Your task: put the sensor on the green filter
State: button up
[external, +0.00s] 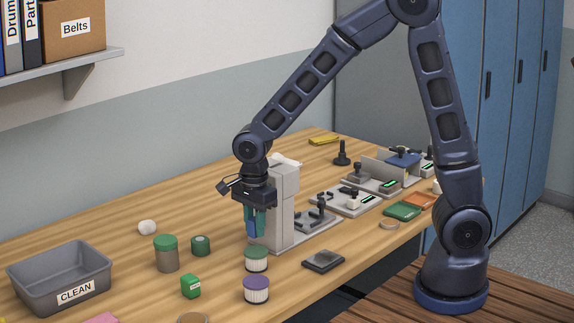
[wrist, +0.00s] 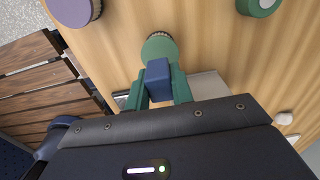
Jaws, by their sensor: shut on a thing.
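My gripper (external: 254,224) has green fingers and is shut on a small blue block, the sensor (external: 252,230). In the wrist view the sensor (wrist: 158,78) shows between the fingertips. The green filter (external: 256,264), with a green top and white pleated side, stands upright on the table, below and in front of my gripper in the external view. In the wrist view the green filter (wrist: 160,44) shows just beyond the sensor, which covers part of its edge. The sensor appears held above the table, apart from the filter.
A purple-topped filter (external: 256,292) stands in front of the green one. A grey machine column (external: 287,205) rises close to the right of my gripper. A grey CLEAN bin (external: 88,290) is left.

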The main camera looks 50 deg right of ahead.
aim_at(255, 238)
jog(key=shift+f, duration=2)
jog(key=shift+f, duration=0.2)
jog(key=o, duration=1)
jog(key=shift+r, duration=0.1)
